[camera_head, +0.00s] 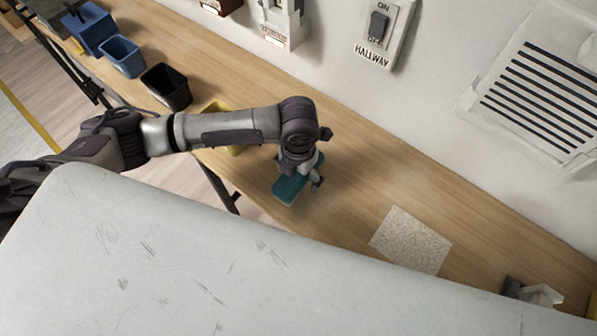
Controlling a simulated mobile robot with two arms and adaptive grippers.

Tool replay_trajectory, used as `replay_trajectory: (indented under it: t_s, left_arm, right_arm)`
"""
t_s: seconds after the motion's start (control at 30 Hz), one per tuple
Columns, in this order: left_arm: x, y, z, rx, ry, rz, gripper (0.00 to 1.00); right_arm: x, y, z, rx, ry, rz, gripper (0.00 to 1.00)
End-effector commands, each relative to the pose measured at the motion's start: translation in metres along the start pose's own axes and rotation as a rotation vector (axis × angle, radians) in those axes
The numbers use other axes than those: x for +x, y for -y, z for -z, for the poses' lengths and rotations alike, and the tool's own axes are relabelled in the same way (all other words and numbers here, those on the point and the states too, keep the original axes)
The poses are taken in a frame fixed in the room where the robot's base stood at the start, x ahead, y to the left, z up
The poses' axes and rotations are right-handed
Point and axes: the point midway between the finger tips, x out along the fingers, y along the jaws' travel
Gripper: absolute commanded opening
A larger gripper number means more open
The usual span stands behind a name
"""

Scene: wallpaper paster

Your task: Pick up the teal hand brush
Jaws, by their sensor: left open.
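The teal hand brush (289,191) lies on the wooden table near its front edge, in the middle of the head view. My left arm reaches in from the left, and my left gripper (312,184) points down at the brush. The gripper's fingers are open, over and around the brush's upper right part. The gripper and wrist hide that part of the brush, so I cannot tell whether the fingers touch it. My right gripper does not show.
A black bin (166,90), a blue bin (120,56) and a yellow container (215,107) stand left along the table (370,170). A speckled sheet (411,240) lies to the right. The wall with a switch (378,27) and vent (540,90) rises behind.

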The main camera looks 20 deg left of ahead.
Motion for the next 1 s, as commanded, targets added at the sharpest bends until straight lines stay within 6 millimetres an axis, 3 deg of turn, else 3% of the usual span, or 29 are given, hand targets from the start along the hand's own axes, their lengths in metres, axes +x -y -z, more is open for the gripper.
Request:
replay_trajectory:
  t_s: [0.17,0.6,1.0]
  left_arm:
    - [0.0,0.0,0.0,0.0,0.0,0.0,0.88]
    - [0.0,0.0,0.0,-0.001,0.0,-0.001,0.16]
    - [-0.01,-0.001,-0.001,-0.001,0.002,-0.001,0.16]
  right_arm:
    - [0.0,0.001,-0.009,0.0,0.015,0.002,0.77]
    - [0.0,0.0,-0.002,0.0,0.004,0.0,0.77]
    - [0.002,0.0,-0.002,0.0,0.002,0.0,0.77]
